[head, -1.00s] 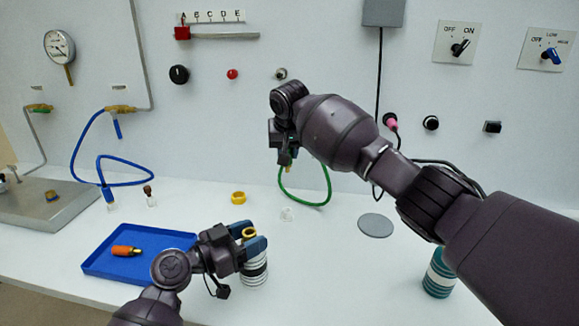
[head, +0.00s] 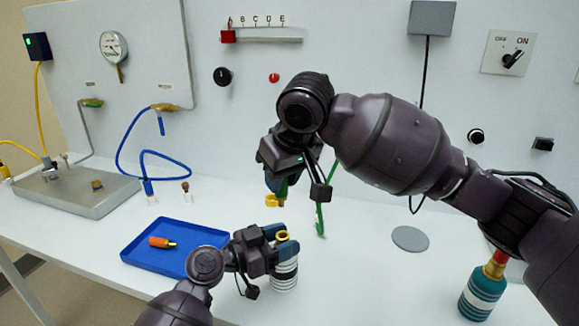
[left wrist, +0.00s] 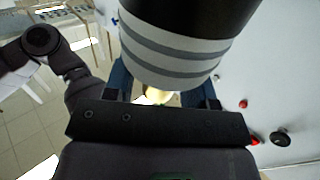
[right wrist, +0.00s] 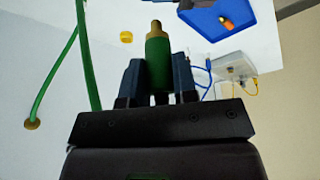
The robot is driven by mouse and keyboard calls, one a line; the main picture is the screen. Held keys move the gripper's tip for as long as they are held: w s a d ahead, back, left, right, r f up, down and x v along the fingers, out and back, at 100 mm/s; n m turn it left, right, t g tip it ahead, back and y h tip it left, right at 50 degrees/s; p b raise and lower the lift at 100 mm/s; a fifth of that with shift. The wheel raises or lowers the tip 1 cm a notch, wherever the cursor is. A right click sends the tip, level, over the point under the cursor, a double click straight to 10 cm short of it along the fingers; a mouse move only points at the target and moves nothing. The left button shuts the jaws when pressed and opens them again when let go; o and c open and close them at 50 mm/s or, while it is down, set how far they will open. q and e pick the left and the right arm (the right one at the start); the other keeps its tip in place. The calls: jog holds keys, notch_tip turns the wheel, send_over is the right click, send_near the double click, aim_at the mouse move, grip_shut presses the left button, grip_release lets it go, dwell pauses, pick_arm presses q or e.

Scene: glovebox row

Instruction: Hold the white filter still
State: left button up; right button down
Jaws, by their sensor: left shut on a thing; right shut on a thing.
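The white filter (head: 284,275) is a white cylinder with dark bands and a brass-coloured top. It stands upright on the bench right of the blue tray. My left gripper (head: 282,250) is shut on its upper part. In the left wrist view the filter (left wrist: 170,62) fills the top between the fingers, its far end black. My right gripper (head: 277,182) is shut on a green connector with a brass tip (right wrist: 158,55), above and behind the filter. The tip is apart from the filter.
The blue tray (head: 133,250) holds an orange fitting (head: 161,242). A yellow ring (head: 271,201) lies behind the filter. A green hose (head: 321,215) hangs near my right gripper. A grey disc (head: 410,239) lies on the bench.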

aim_at(285, 199)
jog(key=shift+f, duration=0.25)
jog(key=shift+f, duration=2.85)
jog(key=shift+d+f, duration=0.1)
jog(key=shift+f, duration=1.55)
jog(key=c, duration=0.8)
grip_release()
jog(key=shift+r, duration=0.1)
jog(key=v, duration=1.2)
